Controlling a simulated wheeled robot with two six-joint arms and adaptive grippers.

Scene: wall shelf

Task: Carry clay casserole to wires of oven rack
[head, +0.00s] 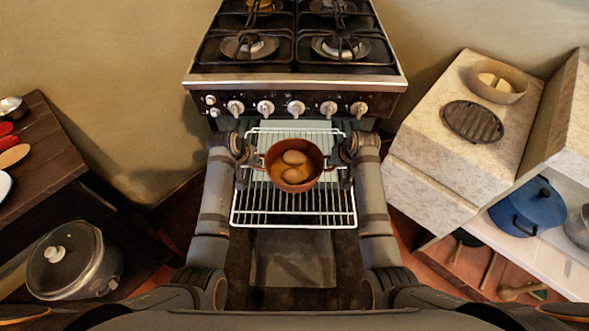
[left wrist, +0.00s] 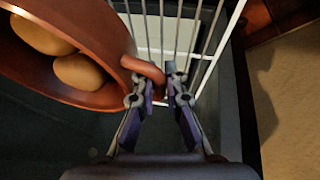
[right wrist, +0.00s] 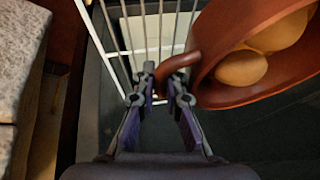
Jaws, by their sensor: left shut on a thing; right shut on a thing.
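The clay casserole (head: 293,187) is a reddish-brown pot with two side handles and several round brown items inside. In the head view it is over the middle of the pulled-out oven rack (head: 293,218), whose pale wires show around it. My left gripper (head: 246,165) is shut on its left handle, seen in the left wrist view (left wrist: 148,72). My right gripper (head: 341,165) is shut on its right handle, seen in the right wrist view (right wrist: 178,64). The pot looks about level. I cannot tell whether its bottom touches the wires.
The stove (head: 295,82) with knobs stands behind the rack. A stone counter (head: 440,160) at right holds a bowl (head: 497,92) and a dark grate (head: 473,121). A wooden table (head: 45,150) and a lidded cooker (head: 72,262) are at left. Bare rack wires lie in front of the pot.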

